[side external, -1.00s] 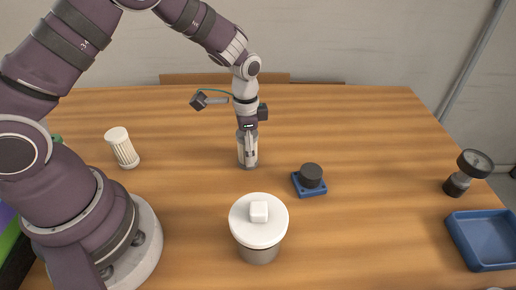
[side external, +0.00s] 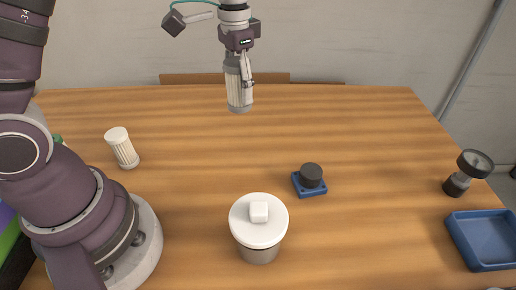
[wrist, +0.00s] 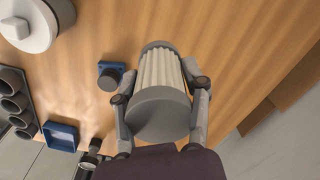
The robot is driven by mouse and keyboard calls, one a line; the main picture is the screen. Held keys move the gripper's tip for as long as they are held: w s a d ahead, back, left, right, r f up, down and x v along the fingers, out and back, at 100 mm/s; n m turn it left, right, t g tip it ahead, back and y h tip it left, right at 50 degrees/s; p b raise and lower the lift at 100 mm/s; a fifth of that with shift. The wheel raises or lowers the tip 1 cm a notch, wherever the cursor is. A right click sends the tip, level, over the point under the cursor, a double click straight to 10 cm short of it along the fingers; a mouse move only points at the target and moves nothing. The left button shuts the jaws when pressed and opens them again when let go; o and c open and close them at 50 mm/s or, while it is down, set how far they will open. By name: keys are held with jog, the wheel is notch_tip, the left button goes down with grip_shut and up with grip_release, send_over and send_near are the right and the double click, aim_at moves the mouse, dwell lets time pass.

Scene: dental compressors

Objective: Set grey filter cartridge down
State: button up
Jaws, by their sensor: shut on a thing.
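The grey filter cartridge (side external: 239,94), a pleated white cylinder with grey end caps, is held upright in my gripper (side external: 240,72). It hangs in the air above the far part of the wooden table. In the wrist view the cartridge (wrist: 160,92) sits between both fingers of my gripper (wrist: 160,100), its grey cap toward the camera. My gripper is shut on it. The bare table (side external: 330,120) lies below and in front of it.
A white-capped filter (side external: 122,148) stands at left. A white-lidded canister (side external: 258,228) is at front centre. A dark knob on a blue base (side external: 310,179) sits right of centre. A gauge (side external: 468,172) and a blue tray (side external: 485,240) are at right. The table's far middle is clear.

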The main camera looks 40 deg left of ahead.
jog(key=shift+s+a+r+n, duration=0.1)
jog(key=shift+a+r+n, duration=0.05)
jog(key=shift+r+n, duration=0.4)
jog(key=shift+s+a+r+n, duration=0.1)
jog(key=shift+r+n, duration=0.3)
jog(key=shift+n, duration=0.15)
jog(key=w+d+f+m, duration=0.1)
jog(key=d+m, duration=0.1)
jog(key=d, duration=0.5)
jog(key=w+d+f+m, duration=0.2)
jog(key=d, duration=0.5)
jog(key=shift+w, duration=0.2)
jog(key=s+d+f+m, duration=0.2)
jog(key=d+m, duration=0.1)
jog(key=d, duration=0.5)
jog(key=shift+s+d+f, duration=0.3)
jog(key=shift+f, duration=0.05)
jog(key=shift+s+d+f+m, duration=0.35)
jog(key=shift+s+d+f, duration=0.55)
jog(key=shift+f, duration=0.6)
jog(key=shift+s+d+f+m, duration=0.3)
jog(key=shift+s+d+f, duration=0.25)
jog(key=shift+d+f, duration=0.8)
jog(key=shift+s+d+f+m, duration=0.35)
jog(key=shift+s+d+f, duration=0.4)
jog(key=shift+f, duration=0.95)
jog(key=shift+f, duration=0.55)
